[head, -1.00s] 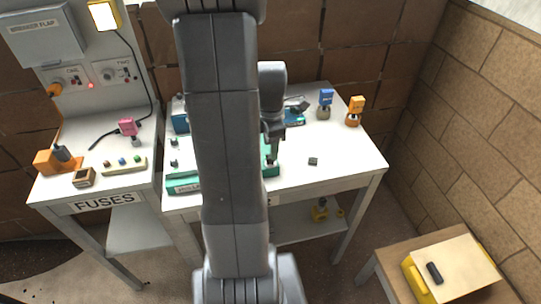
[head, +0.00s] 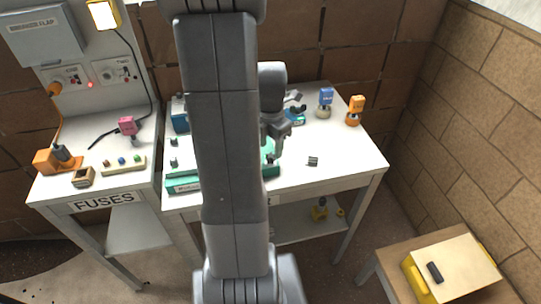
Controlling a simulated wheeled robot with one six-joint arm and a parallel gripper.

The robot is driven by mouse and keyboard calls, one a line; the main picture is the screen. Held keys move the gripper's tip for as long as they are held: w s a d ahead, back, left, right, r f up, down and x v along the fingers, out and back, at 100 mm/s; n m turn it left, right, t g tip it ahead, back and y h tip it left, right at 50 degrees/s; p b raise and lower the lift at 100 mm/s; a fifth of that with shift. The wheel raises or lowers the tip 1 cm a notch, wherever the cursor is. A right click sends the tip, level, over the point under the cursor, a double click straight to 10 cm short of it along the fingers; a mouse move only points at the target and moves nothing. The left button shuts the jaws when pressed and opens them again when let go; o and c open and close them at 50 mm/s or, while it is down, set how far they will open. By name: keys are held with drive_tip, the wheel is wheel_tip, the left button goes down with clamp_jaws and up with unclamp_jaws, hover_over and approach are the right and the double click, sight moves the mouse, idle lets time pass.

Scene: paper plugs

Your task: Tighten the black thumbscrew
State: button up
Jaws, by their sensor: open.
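A green case (head: 184,184) lies on the white table, its middle hidden behind my arm. Two small dark knobs, an upper one (head: 174,141) and a lower one (head: 174,161), show near its left side. I cannot tell whether either is the black thumbscrew. My gripper (head: 272,154) is open and points down over the right part of the case. A small dark spot lies at its fingertips, but I cannot make out whether it is a screw or part of the fingers. Any contact there is too small to see.
A small dark block (head: 313,161) lies on the bare right part of the table (head: 345,160). A blue plug (head: 325,103) and an orange plug (head: 355,110) stand at the back right. A fuse bench (head: 110,185) is on the left, and a low side table (head: 455,265) at lower right.

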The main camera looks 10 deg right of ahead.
sight(271, 155)
drive_tip(key=shift+f+b, duration=1.25)
drive_tip(key=shift+f, duration=0.6)
drive_tip(key=c, duration=0.9)
clamp_jaws()
drive_tip(key=shift+m, duration=1.7)
drive_tip(key=o, duration=0.9)
unclamp_jaws()
